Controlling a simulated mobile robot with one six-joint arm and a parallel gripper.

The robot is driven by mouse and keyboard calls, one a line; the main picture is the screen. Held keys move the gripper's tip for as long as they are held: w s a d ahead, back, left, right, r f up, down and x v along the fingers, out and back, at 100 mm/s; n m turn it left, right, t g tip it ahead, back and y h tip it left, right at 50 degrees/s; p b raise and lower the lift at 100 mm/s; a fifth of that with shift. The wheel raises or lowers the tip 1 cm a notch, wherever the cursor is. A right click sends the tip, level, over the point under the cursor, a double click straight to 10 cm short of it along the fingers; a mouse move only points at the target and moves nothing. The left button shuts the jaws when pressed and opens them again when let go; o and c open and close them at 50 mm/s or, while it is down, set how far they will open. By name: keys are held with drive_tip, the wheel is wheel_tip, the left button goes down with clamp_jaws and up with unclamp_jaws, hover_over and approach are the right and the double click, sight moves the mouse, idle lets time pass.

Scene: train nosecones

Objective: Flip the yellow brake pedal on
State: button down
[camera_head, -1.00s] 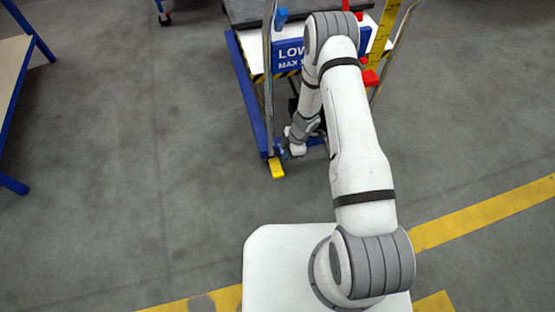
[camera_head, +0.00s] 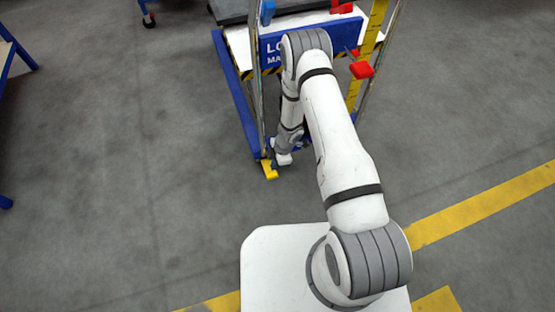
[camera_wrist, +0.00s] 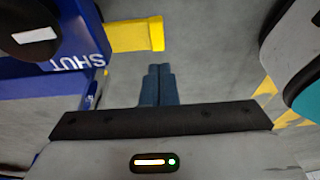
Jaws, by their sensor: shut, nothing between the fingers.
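The yellow brake pedal (camera_head: 269,169) sticks out low at the near left corner of the blue cart frame (camera_head: 240,95). In the wrist view the pedal (camera_wrist: 137,35) extends from a blue housing marked "SHUT", above and slightly left of my fingertips. My gripper (camera_wrist: 158,70) is shut and empty, its two dark blue fingers side by side. A small gap of floor shows between fingertips and pedal in that picture; I cannot judge the depth. In the head view my wrist is low, just right of the pedal, and the fingers cannot be made out.
The cart has upright metal poles (camera_head: 258,80), a blue sign (camera_head: 348,36) and a red block (camera_head: 361,70). A blue-legged table (camera_head: 14,48) stands at far left. Open grey floor lies left of the cart, with yellow floor stripes (camera_head: 480,208) at front right.

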sight(271, 176)
drive_tip(key=x, duration=0.1)
drive_tip(key=b+x, duration=0.1)
drive_tip(key=x, duration=0.1)
drive_tip(key=d+b+x, duration=0.1)
drive_tip(key=x, duration=0.1)
drive_tip(key=shift+w+a+f, duration=0.1)
drive_tip(key=shift+f, duration=0.3)
